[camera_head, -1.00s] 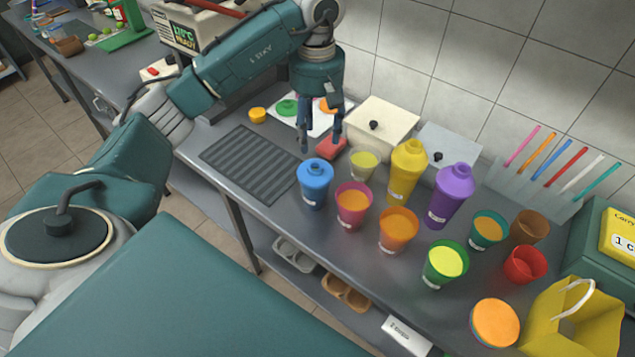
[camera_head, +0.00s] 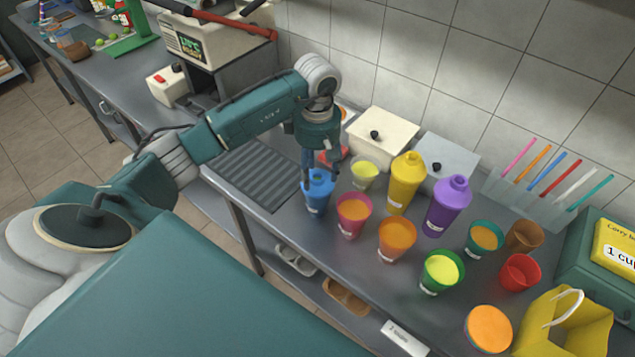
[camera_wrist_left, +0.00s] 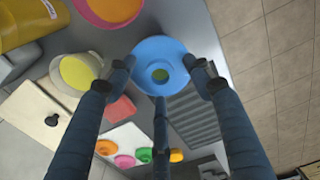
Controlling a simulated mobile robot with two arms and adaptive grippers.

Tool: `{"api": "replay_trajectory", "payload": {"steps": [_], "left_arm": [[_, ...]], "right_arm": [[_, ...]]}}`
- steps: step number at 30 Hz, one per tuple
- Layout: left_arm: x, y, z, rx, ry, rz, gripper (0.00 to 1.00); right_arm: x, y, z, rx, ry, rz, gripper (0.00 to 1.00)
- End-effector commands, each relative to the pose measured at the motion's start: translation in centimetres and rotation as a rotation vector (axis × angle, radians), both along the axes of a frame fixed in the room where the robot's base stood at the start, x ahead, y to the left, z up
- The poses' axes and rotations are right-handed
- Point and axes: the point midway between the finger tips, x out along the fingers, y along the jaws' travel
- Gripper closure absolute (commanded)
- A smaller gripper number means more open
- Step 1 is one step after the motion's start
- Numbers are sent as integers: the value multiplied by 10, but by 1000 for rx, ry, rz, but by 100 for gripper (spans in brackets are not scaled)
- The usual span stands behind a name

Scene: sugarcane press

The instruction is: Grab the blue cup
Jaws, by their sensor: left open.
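The blue cup (camera_head: 318,194) stands upright on the steel counter, at the left end of the group of cups. My left gripper (camera_head: 320,171) is open just above the cup's top, pointing down. In the left wrist view the fingers of my left gripper (camera_wrist_left: 163,75) spread on both sides of the lid, with a third finger below it. I cannot tell whether they touch it. My right gripper is not in view.
A ridged drain mat (camera_head: 254,172) lies to the left, free of objects.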

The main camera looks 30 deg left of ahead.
Motion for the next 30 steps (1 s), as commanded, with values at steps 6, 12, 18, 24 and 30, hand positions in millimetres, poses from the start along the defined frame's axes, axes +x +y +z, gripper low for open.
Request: {"api": "replay_trajectory", "payload": {"steps": [6,12,18,24,30], "left_arm": [[0,0,0,0,0,0,88],[0,0,0,0,0,0,100],[0,0,1,-1,0,0,100],[1,0,2,-1,-2,0,100],[1,0,4,-1,-3,0,100]], "right_arm": [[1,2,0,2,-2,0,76],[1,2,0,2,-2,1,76],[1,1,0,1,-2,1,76],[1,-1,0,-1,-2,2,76],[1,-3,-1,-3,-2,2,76]]}}
